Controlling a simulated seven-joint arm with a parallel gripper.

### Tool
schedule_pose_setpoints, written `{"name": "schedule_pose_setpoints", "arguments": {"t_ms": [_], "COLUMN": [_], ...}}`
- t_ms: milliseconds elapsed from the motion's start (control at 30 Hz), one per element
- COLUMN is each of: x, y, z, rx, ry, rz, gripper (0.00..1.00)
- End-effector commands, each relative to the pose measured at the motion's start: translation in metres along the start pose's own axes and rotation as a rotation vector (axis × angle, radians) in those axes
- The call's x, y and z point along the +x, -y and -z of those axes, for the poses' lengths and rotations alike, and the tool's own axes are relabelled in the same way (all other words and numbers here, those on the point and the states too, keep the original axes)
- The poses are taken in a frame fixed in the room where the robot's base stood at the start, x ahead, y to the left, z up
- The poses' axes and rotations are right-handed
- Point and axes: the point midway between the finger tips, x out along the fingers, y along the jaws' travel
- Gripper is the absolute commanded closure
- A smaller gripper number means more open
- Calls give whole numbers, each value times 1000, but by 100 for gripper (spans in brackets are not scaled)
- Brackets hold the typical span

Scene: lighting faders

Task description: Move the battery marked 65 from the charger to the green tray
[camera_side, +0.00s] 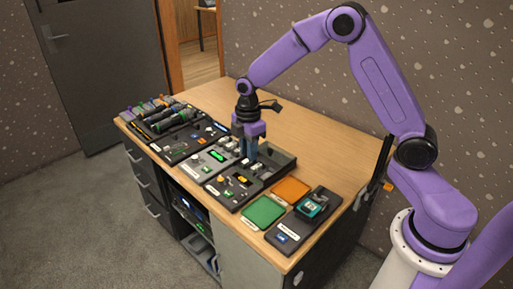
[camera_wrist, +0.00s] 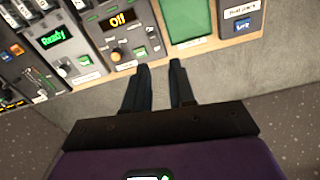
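The green tray (camera_side: 264,212) lies flat near the front edge of the desk and looks empty; it also shows at the top of the wrist view (camera_wrist: 187,20). Right of it, a dark device (camera_side: 282,238) with a small blue display holds a teal-topped block (camera_side: 310,208), perhaps the battery; no 65 is readable. In the wrist view only the device's labelled front (camera_wrist: 242,24) shows. My gripper (camera_side: 249,158) points down over the control panels, behind and left of the green tray. In the wrist view my gripper (camera_wrist: 160,66) has its fingers apart with nothing between them.
An orange tray (camera_side: 291,189) lies behind the green tray. Panels with knobs, sliders and lit displays, including one reading Off (camera_wrist: 118,20) and one reading Ready (camera_wrist: 51,38), fill the desk's left. Dark cylinders (camera_side: 160,114) lie at the far left. Bare wood (camera_side: 320,165) is free behind.

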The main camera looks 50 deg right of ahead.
Motion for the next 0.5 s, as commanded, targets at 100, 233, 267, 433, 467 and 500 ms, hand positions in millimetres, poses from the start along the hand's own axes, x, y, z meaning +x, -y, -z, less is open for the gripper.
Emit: {"name": "schedule_pose_setpoints", "arguments": {"t_ms": [100,233,267,433,467,500], "x": [34,66,72,95,97,99], "y": [-42,-74,-79,-96,-98,-99], "z": [-31,-65,-72,-100,-102,-104], "rx": [-38,-84,-93,-131,-134,-139], "ry": [4,4,4,4,4,4], "rz": [7,10,10,9,8,9], "gripper": [75,75,75,75,75,75]}}
